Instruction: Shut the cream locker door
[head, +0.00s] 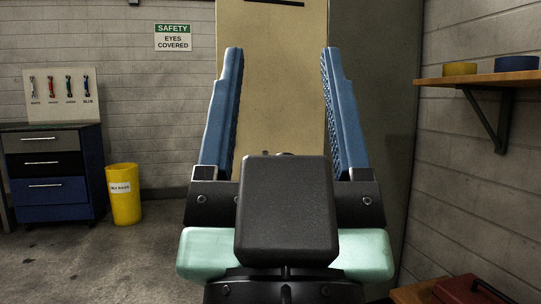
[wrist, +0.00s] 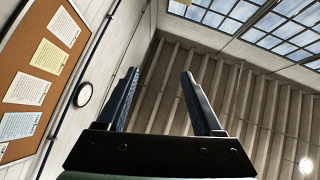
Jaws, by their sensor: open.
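The cream locker door (head: 275,100) stands upright in the middle of the head view, behind my gripper. A dark slot shows near its top. A darker grey-green panel (head: 385,110) of the locker adjoins its right edge; I cannot tell how far the door stands open. My gripper (head: 280,62) is open and empty, its two blue fingers pointing up in front of the door. My gripper hides the door's lower part, and no handle is clearly seen. In the wrist view my gripper (wrist: 158,74) points towards the wall and ceiling windows; the door is not seen there.
A wall shelf (head: 480,78) with a yellow roll and a blue roll juts out at right. A red box (head: 468,289) sits low at right. A yellow bin (head: 124,195) and a blue drawer cabinet (head: 50,175) stand at left. The floor between them and my gripper is clear.

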